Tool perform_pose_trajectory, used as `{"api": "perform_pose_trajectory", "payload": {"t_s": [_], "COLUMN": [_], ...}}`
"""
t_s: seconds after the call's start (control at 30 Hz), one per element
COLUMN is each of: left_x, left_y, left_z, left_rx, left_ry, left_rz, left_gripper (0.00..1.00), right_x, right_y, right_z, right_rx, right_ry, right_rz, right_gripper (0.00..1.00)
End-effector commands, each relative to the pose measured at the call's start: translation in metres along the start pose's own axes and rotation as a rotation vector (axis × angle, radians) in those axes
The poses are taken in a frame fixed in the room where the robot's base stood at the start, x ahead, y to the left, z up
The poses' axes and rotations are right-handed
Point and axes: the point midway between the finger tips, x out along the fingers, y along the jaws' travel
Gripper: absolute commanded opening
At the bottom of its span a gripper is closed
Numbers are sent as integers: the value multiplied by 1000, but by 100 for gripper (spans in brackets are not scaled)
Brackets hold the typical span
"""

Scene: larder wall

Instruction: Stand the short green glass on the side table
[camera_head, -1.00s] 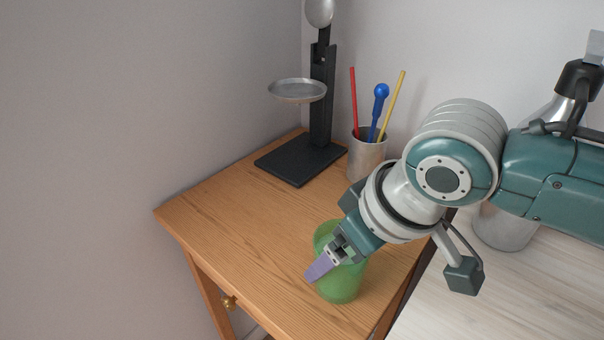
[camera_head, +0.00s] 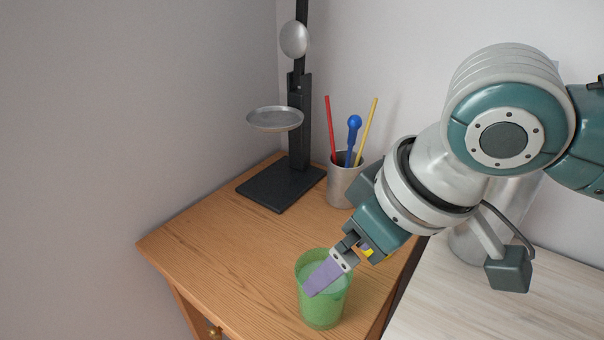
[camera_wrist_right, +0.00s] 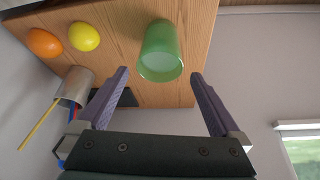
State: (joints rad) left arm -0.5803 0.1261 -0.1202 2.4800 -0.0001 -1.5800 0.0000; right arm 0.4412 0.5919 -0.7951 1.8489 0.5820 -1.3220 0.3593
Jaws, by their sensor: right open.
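The short green glass (camera_head: 322,305) stands upright on the wooden side table (camera_head: 215,255), near its front right part. In the right wrist view the glass (camera_wrist_right: 160,45) lies beyond the gap between my fingers. My right gripper (camera_head: 318,282) is open, with one purple finger showing in front of the glass's upper part in the head view. In the wrist view both fingers (camera_wrist_right: 160,78) are spread, with nothing held between them. My left gripper is not in view.
A black stand (camera_head: 280,185) with a round pan (camera_head: 275,118) and a metal cup (camera_head: 343,185) of utensils stand at the back. An orange (camera_wrist_right: 44,43) and a lemon (camera_wrist_right: 84,36) lie on the table. A pale counter (camera_head: 450,300) adjoins on the right.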

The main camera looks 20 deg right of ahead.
Motion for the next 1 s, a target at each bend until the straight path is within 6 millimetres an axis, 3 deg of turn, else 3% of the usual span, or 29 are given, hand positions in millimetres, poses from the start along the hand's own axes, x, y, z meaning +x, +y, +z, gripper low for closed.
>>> {"api": "perform_pose_trajectory", "payload": {"t_s": [0.13,0.37,0.47,0.57,0.73,1.0], "left_x": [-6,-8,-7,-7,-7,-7], "left_y": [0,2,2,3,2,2], "left_z": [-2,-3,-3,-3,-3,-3], "left_rx": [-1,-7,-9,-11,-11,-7], "left_ry": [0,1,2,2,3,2], "left_rz": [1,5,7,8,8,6], "left_gripper": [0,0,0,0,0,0], "right_x": [-27,-40,-38,-37,-44,-66], "right_y": [0,0,-10,-33,-58,-38], "right_z": [0,1,5,16,54,144], "right_rx": [-1,-1,-5,-7,66,242], "right_ry": [0,-2,5,25,50,-70], "right_rz": [1,0,-18,-51,-56,95], "right_gripper": [100,100,100,100,100,100]}}
